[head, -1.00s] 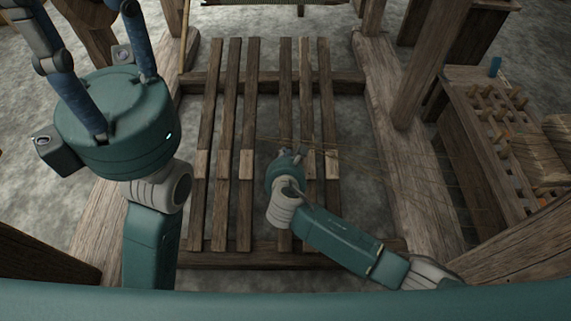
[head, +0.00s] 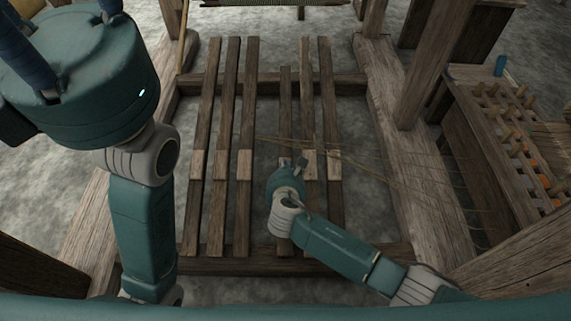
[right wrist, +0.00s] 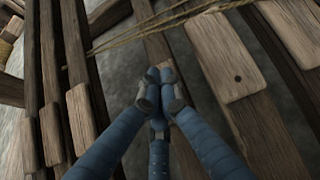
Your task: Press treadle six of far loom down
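The far loom has several long wooden treadles with pale pads, three on the left (head: 225,130) and three on the right (head: 322,110). Which one is number six I cannot tell. The innermost treadle of the right group (head: 285,100) sits with its far end lower than its neighbours. My right gripper (head: 294,165) is over this treadle's pad; in the right wrist view its blue fingers (right wrist: 160,84) are bunched together, shut, seemingly touching the wood (right wrist: 155,48). They hide the contact. My left gripper (head: 65,22) is at the top left, fingers wide apart, tips cut off, away from the treadles.
Thin cords (head: 370,167) cross the right treadles and run to the right; they also pass near the fingers in the right wrist view (right wrist: 150,22). A thick side beam (head: 405,150) and a post (head: 425,70) bound the right. A pegged rack (head: 515,140) stands beyond.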

